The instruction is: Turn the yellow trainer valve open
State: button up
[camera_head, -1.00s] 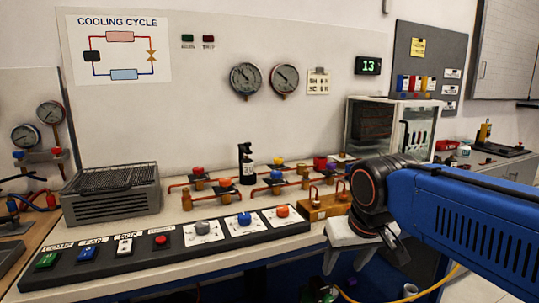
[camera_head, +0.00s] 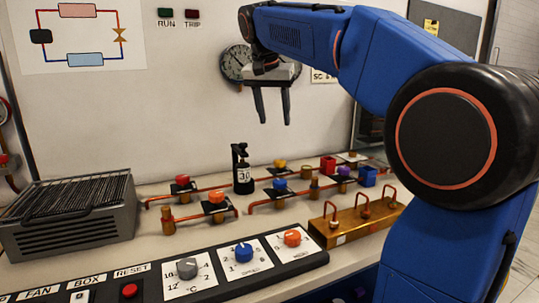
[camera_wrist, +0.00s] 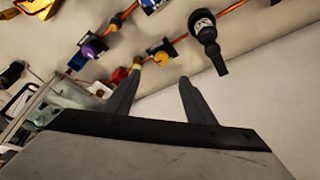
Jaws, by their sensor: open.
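The yellow valve (camera_head: 280,164) is a small knob on a black plate, set on the rear copper pipe just right of the black spray bottle. In the wrist view the yellow valve (camera_wrist: 162,58) shows beyond the fingertips, roughly between them. My gripper (camera_head: 275,122) points down above and behind the pipes, in front of the back panel, with empty space between its fingers. It is open and apart from the valve. Its two dark fingers also show in the wrist view (camera_wrist: 158,78).
The black bottle (camera_head: 242,170) stands upright left of the valve. A brass manifold (camera_head: 355,222) and control strip (camera_head: 140,270) lie in front.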

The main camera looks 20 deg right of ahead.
send_near(280, 161)
jog(key=x, duration=0.8)
jog(key=shift+f, duration=0.1)
jog(key=shift+c, duration=0.4)
jog(key=c, duration=1)
